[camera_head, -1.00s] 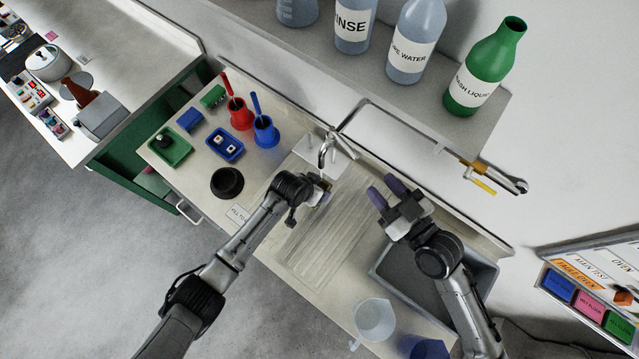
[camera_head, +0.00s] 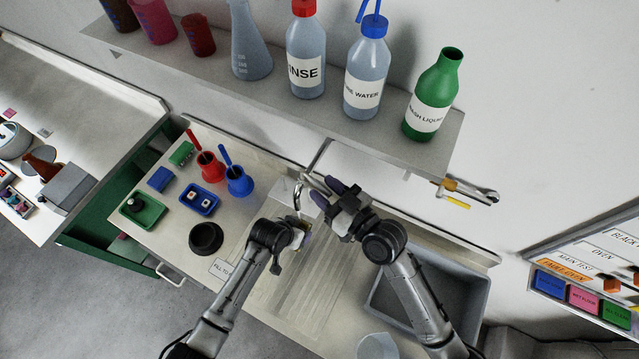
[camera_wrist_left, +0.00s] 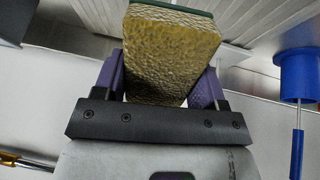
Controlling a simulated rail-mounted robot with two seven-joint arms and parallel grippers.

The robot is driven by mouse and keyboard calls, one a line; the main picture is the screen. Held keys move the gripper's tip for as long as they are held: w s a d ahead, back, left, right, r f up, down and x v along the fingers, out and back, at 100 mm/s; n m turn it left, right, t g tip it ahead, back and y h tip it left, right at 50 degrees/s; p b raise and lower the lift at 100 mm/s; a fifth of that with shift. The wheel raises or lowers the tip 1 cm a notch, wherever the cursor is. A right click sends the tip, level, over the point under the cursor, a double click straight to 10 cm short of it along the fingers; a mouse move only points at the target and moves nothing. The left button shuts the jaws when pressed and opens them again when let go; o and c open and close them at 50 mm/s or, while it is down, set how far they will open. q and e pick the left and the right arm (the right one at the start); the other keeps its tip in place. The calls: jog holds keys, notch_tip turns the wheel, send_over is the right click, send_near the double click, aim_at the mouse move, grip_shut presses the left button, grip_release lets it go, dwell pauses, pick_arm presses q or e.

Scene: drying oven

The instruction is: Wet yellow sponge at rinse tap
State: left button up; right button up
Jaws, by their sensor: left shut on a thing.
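The yellow sponge (camera_wrist_left: 172,55) with a green layer fills the left wrist view between purple fingers. My left gripper (camera_wrist_left: 160,82) is shut on it. In the head view this gripper (camera_head: 301,230) is just below the tap spout (camera_head: 298,196), and only a sliver of the sponge shows there. Whether water runs, or whether the sponge is wet, I cannot tell. My right gripper (camera_head: 326,190) is at the right of the spout, close to the tap and wall. Its purple fingers are apart with nothing visible between them.
A shelf (camera_head: 280,105) with a RINSE bottle (camera_head: 306,55), a blue-capped bottle (camera_head: 366,75) and a green bottle (camera_head: 432,95) hangs above. Red (camera_head: 208,166) and blue (camera_head: 238,182) brush holders and a black bowl (camera_head: 206,238) stand left. A grey basin (camera_head: 462,270) lies right.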

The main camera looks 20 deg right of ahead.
jog(key=shift+x, duration=0.95)
grip_shut()
